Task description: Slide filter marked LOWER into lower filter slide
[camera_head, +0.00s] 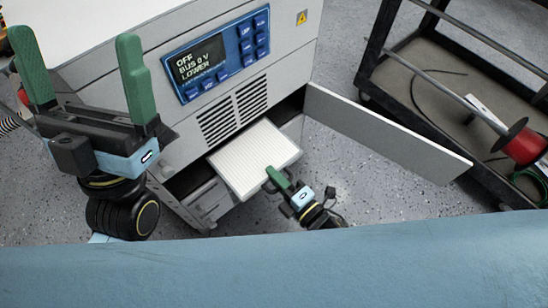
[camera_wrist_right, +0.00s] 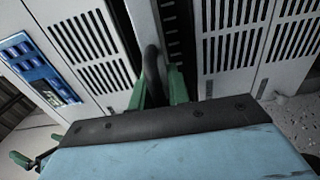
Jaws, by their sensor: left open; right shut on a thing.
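The filter (camera_head: 253,160) is a flat white pleated panel, held roughly level in front of the low opening of the cabinet (camera_head: 290,75). Its far edge is at or just inside the opening; I cannot tell how deep. No LOWER mark is legible on it. My right gripper (camera_head: 276,179) is shut on the filter's near edge. In the right wrist view, its green fingers (camera_wrist_right: 158,88) close around a dark curved piece, seemingly a handle. The slide's rails are hidden. My left gripper (camera_head: 78,50) is open and empty, raised at the left before the cabinet.
The cabinet's blue panel (camera_head: 216,55) reads OFF, BUS 0 V, LOWER. A white door (camera_head: 385,135) stands swung open to the right of the opening. A dark cart (camera_head: 440,75) with a red reel (camera_head: 523,145) is at the right. Speckled floor between is free.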

